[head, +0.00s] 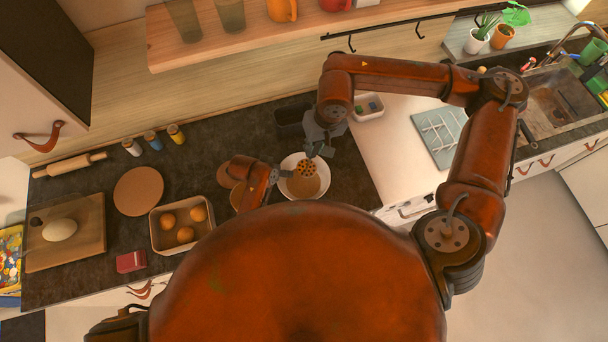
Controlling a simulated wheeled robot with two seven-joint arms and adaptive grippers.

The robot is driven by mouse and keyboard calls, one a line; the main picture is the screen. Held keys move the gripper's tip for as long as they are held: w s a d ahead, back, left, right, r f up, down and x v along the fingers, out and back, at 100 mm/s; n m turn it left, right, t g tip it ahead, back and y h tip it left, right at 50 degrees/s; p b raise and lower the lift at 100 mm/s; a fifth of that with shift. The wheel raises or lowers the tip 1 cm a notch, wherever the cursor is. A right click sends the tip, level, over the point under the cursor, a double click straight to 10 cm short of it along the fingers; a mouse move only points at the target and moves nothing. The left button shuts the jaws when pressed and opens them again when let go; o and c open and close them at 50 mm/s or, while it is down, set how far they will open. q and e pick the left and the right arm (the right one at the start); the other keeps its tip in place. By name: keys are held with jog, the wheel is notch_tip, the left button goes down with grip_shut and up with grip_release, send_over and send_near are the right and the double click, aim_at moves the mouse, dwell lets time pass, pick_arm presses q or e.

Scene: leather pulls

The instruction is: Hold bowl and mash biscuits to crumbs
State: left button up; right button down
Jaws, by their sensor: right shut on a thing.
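A white bowl (322,193) stands on the dark counter, holding a light-brown mass, perhaps biscuits (303,187); single pieces are too small to tell. My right gripper (314,149) is shut on a masher (306,168), whose round head with holes is over the bowl. I cannot tell whether the head touches the biscuits. My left gripper (282,174) is at the bowl's left rim; its fingers are small and partly hidden, so I cannot tell whether they grip the rim.
A box with several orange-brown round things (155,238) and a round brown board (138,191) are to the left. A cutting board (95,245) with a pale loaf-like thing lies farther left. A dark container (290,121) stands behind the bowl. The pale counter to the right has free room.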

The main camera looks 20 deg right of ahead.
pick_arm(q)
jog(key=o, duration=0.3)
jog(key=shift+r, duration=0.1)
jog(key=v, duration=1.2)
